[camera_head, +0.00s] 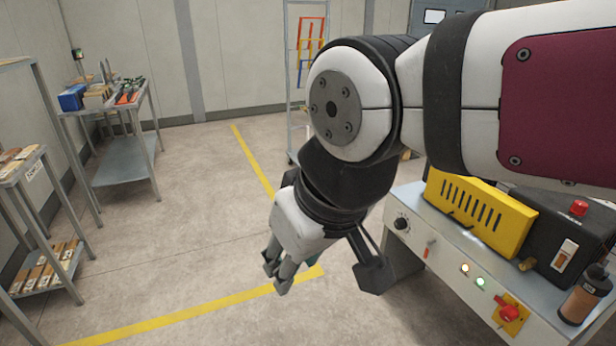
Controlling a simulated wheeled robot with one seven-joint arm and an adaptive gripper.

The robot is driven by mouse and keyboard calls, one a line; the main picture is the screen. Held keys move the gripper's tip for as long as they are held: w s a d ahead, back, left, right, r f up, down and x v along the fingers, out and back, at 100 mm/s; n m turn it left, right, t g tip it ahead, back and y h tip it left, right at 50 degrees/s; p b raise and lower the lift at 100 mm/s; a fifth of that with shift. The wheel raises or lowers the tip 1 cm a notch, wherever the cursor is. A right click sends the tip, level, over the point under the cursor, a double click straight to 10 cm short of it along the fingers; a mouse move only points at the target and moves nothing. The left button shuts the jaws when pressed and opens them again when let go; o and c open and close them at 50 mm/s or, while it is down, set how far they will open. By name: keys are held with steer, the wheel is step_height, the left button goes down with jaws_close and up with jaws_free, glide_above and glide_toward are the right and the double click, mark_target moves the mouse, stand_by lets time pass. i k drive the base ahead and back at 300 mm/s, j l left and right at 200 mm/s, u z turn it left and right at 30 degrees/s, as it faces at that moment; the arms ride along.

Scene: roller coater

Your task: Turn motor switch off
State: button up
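The roller coater (455,240) stands at the right with controls on its pale front panel. These are a black round knob (402,223), a small red switch (427,249), a lit yellowish lamp (464,268), a lit green lamp (480,282) and a red rotary switch on a yellow plate (508,313). A black box on top carries a red button (579,208) and a light rocker switch (565,255). No motor label is readable. My gripper (277,275) points down left of the panel, apart from every control. I cannot tell its finger opening.
Shelves with boxes (28,265) and a metal table (122,167) stand at the left. A rack (302,70) is behind. The floor between, with yellow lines (180,318), is clear.

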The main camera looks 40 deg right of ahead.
mark_target(508, 314)
steer(key=z, duration=0.45)
steer(key=k+j+z, duration=0.1)
steer(key=z, duration=0.4)
steer(key=k+z, duration=0.1)
steer(key=z, duration=0.35)
steer(key=k+z, duration=0.1)
steer(key=z, duration=0.35)
steer(key=k+l, duration=0.15)
steer(key=k, duration=0.2)
steer(key=k+l+z, duration=0.1)
steer(key=k, duration=0.2)
